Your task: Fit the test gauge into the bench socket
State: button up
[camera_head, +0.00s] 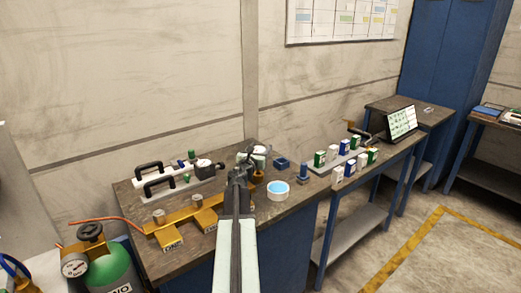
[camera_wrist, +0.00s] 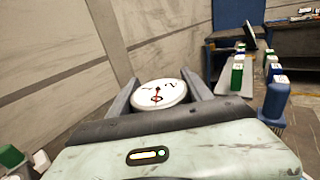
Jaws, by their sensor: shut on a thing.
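The test gauge shows in the wrist view as a round white dial (camera_wrist: 160,94) with a dark needle and a small red mark. It sits between the two grey fingers of my gripper (camera_wrist: 162,92), which is shut on it. In the head view my gripper (camera_head: 242,172) is over the bench, above the right end of a brass bar, and mostly hides the gauge. The brass bar (camera_head: 182,212) lies along the front of the bench with short upright fittings and labelled yellow blocks. I cannot tell for certain which fitting is the bench socket. The gauge's stem is hidden.
A white-and-blue round dish or roll (camera_head: 278,190) stands just right of my gripper. Black-handled equipment (camera_head: 158,185) is at the back left. A green gas cylinder (camera_head: 108,268) with a dial is front left. Small boxes stand on a tray (camera_head: 322,168) to the right.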

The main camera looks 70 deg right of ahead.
jog(key=shift+f+b, duration=1.9)
jog(key=shift+f, duration=0.05)
jog(key=o, duration=1.6)
jog(key=a, duration=0.8)
jog(key=shift+d, duration=0.1)
